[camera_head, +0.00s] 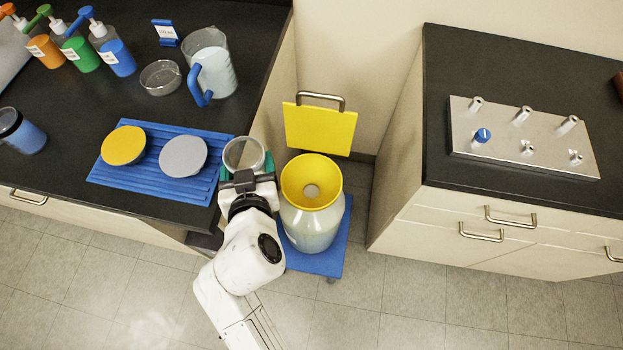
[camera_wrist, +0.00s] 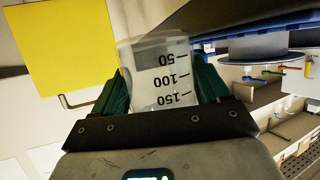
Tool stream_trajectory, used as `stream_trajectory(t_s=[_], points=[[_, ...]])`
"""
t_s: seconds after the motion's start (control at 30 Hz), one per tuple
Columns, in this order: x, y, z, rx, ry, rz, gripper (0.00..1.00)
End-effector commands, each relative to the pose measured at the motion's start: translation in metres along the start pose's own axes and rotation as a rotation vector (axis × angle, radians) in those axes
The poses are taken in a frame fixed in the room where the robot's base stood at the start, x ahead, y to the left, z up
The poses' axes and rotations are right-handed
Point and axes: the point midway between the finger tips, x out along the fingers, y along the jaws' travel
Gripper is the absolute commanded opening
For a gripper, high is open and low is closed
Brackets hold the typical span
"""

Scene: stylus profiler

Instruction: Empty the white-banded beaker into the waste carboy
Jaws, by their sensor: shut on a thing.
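My gripper (camera_head: 246,172) has green fingers and is shut on a clear beaker (camera_head: 244,153), held by its sides between the bench edge and the carboy. In the wrist view my gripper (camera_wrist: 165,95) grips the beaker (camera_wrist: 160,75), whose marks read 50, 100 and 150 upside down in the picture. I cannot clearly make out a white band or how much liquid it holds. The waste carboy (camera_head: 309,222) is a pale jar with a wide yellow funnel (camera_head: 312,172) on top, just right of the beaker. The beaker is beside the funnel, not over it.
The carboy stands on a blue base (camera_head: 331,250). A raised yellow panel (camera_head: 319,129) with a handle is behind the funnel. The left bench holds a blue ribbed mat (camera_head: 122,183), a pitcher (camera_head: 214,66) and several bottles. A metal plate (camera_head: 522,150) lies on the right bench.

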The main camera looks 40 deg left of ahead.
Motion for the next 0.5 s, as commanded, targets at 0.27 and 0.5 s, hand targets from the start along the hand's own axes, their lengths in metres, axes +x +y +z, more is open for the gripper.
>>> stream_trajectory(t_s=[0.27, 0.5], points=[[-0.003, 0.0, -0.007, 0.002, 0.001, -0.001, 0.19], [-0.013, 0.0, -0.031, 0.003, 0.0, -0.002, 0.19]])
